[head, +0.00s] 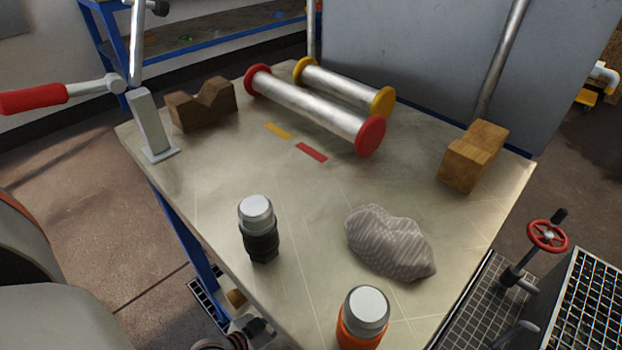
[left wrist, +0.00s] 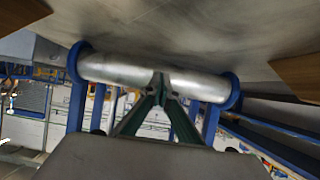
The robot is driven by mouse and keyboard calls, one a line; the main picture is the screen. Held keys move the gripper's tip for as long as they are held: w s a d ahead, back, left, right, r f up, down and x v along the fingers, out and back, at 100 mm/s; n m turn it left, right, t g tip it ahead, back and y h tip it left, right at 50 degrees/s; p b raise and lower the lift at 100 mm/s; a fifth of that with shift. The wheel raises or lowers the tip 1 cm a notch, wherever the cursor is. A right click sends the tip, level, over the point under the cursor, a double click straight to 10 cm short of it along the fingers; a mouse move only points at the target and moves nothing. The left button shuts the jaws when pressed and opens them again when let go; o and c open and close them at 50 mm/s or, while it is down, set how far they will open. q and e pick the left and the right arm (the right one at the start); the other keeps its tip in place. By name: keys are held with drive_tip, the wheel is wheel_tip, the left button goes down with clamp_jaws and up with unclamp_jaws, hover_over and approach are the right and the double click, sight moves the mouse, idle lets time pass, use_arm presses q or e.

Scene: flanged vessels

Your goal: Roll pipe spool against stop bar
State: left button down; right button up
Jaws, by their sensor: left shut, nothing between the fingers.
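In the head view, a silver pipe spool with red flanges (head: 314,107) lies at the back of the table. A second silver spool with yellow flanges (head: 344,86) lies just behind it, roughly parallel. In the left wrist view, a silver spool with blue flanges (left wrist: 120,70) lies across the picture; I see no blue flanges in the head view. My left gripper (left wrist: 161,84) is shut and empty, its tips in front of the middle of that spool. I cannot tell if they touch it. My right gripper is out of view. I cannot make out a stop bar for certain.
The table (head: 210,180) holds a wooden V-block (head: 203,105), a wooden block (head: 472,157), a black container (head: 260,229), an orange container (head: 363,318) and a striped cloth (head: 388,244). Yellow (head: 278,131) and red strips (head: 311,152) lie flat before the spools. The table's middle is clear.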

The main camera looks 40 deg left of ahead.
use_arm(q)
drive_tip(key=shift+w+d, duration=0.1)
drive_tip(key=shift+w, duration=1.4)
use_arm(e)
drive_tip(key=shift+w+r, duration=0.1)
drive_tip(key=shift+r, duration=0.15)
use_arm(q)
drive_tip(key=shift+w+d, duration=0.15)
drive_tip(key=shift+w, duration=2.1)
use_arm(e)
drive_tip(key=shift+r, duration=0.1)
use_arm(q)
drive_tip(key=shift+s+r+p, duration=0.1)
drive_tip(key=shift+s+p, duration=0.4)
drive_tip(key=shift+s, duration=0.55)
drive_tip(key=shift+s+a+p, duration=0.15)
drive_tip(key=shift+s+p, duration=0.05)
drive_tip(key=shift+s, duration=1.05)
drive_tip(key=shift+s+a+p, duration=0.1)
drive_tip(key=shift+s+p, duration=0.1)
drive_tip(key=shift+s, duration=1)
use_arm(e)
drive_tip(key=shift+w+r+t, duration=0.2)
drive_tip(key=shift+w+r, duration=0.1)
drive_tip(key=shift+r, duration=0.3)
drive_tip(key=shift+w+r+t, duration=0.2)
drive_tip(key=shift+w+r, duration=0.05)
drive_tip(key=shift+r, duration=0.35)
use_arm(q)
drive_tip(key=shift+s, duration=0.1)
